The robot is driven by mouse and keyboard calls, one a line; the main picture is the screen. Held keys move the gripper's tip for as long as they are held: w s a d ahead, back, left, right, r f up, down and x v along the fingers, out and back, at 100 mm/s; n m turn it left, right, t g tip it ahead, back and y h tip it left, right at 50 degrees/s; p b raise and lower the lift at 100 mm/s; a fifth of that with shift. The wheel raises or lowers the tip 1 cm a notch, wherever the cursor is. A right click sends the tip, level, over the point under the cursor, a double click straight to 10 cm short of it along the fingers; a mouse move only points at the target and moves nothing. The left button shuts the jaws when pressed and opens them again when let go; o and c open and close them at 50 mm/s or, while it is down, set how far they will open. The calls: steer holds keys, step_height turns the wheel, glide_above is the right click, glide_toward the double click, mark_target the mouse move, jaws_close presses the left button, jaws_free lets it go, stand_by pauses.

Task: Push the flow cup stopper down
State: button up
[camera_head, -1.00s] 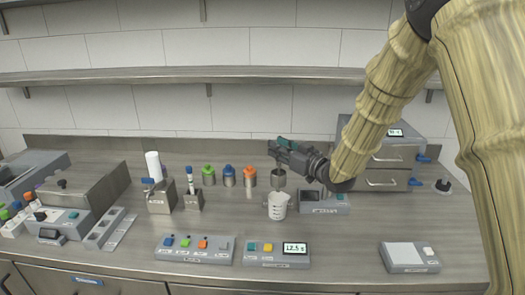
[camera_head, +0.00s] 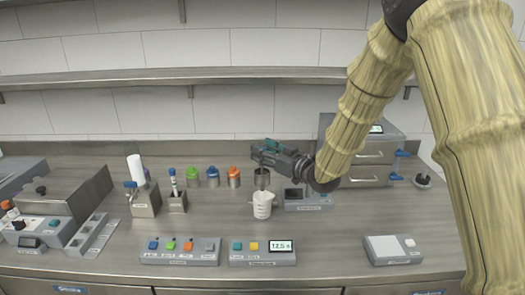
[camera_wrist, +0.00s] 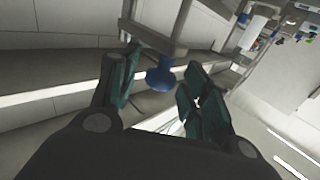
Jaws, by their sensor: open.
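A dark metal flow cup (camera_head: 262,179) stands at the middle back of the bench, right above or behind a white beaker (camera_head: 263,205). My gripper (camera_head: 264,151) is just above the cup in the head view and hides its top. In the wrist view a round blue knob (camera_wrist: 160,78), seemingly the stopper, hangs from a metal frame (camera_wrist: 152,37). It shows between the two open teal fingers of my gripper (camera_wrist: 161,90). I cannot tell whether either finger touches it.
Green-, blue- and orange-topped bottles (camera_head: 213,177) stand left of the cup. Button panels (camera_head: 180,250) line the front. Bench between beaker and panels is clear.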

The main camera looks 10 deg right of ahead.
steer(key=v, duration=1.1)
